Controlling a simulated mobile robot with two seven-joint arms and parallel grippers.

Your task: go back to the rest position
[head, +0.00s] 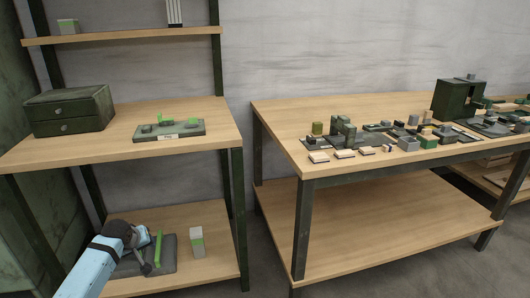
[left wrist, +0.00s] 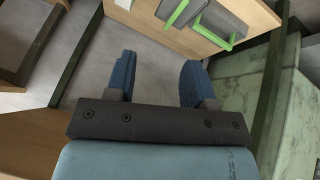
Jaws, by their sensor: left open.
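My left arm comes in from the lower left of the head view. My left gripper (head: 143,254) is over the lower shelf, beside or in front of a dark grey tray (head: 168,262) with a green bar. From the head view I cannot tell whether they touch. In the left wrist view, the two blue fingers of my left gripper (left wrist: 157,75) stand apart with nothing between them. A grey tray with green handles (left wrist: 222,22) shows beyond the fingers at the upper right, apart from them. My right gripper is not in view.
A white-and-green box (head: 197,243) stands on the lower shelf (head: 215,270). The middle shelf (head: 95,150) holds a dark drawer box (head: 68,110) and a grey tray (head: 170,133). A wooden table (head: 280,115) with many small parts stands right; its lower shelf (head: 360,235) is bare.

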